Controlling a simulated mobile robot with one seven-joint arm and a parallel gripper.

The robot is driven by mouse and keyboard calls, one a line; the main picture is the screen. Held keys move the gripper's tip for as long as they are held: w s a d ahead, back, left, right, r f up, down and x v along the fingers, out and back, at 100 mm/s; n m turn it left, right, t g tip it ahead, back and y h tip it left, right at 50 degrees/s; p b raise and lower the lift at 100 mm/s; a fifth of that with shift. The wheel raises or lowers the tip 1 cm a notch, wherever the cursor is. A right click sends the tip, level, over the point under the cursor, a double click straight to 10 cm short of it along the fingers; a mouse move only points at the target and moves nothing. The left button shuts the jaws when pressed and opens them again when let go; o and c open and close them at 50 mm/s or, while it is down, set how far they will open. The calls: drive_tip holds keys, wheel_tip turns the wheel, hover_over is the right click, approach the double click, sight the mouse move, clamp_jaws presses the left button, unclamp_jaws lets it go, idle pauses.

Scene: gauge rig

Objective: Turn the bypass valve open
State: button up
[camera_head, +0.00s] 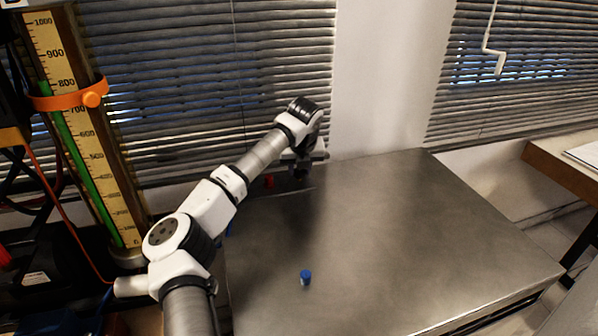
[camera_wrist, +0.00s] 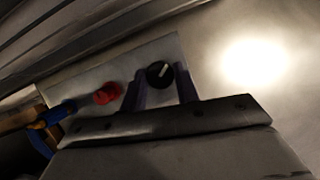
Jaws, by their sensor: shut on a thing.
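A black round knob (camera_wrist: 160,75) with a white pointer mark sits on a pale panel (camera_wrist: 72,90) in the wrist view. The mark slants toward the upper right. My gripper (camera_wrist: 161,80) has one finger on each side of this knob and is shut on it. I cannot read any label that names the knob as the bypass valve. In the head view my gripper (camera_head: 300,172) is at the far left end of the metal table, and the knob is hidden there.
A red button (camera_wrist: 107,93) is just left of the fingers. A blue part (camera_wrist: 52,115) is farther left. A small blue-capped item (camera_head: 306,276) stands on the otherwise clear metal table (camera_head: 420,230). A tall gauge (camera_head: 85,130) with an orange band stands left; blinds are behind.

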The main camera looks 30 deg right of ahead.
drive_tip(key=n+y+b, duration=0.1)
drive_tip(key=n, duration=0.1)
drive_tip(key=n+y+b, duration=0.1)
drive_tip(key=n, duration=0.2)
drive_tip(key=shift+d+n+t, duration=0.15)
drive_tip(key=shift+n+t, duration=0.15)
drive_tip(key=n+y, duration=0.1)
drive_tip(key=n, duration=0.1)
drive_tip(key=n+y, duration=0.1)
drive_tip(key=n, duration=0.1)
drive_tip(key=shift+d+r+n, duration=0.1)
drive_tip(key=shift+d+n, duration=0.05)
drive_tip(key=shift+n, duration=0.25)
drive_tip(key=shift+w+n, duration=0.1)
drive_tip(key=shift+n, duration=0.2)
drive_tip(key=o, duration=1)
drive_tip(key=shift+c, duration=0.2)
drive_tip(key=b+v, duration=0.1)
drive_tip(key=v, duration=1.2)
drive_tip(key=shift+w+r, duration=0.2)
drive_tip(key=shift+r, duration=0.3)
drive_tip(key=shift+d, duration=0.15)
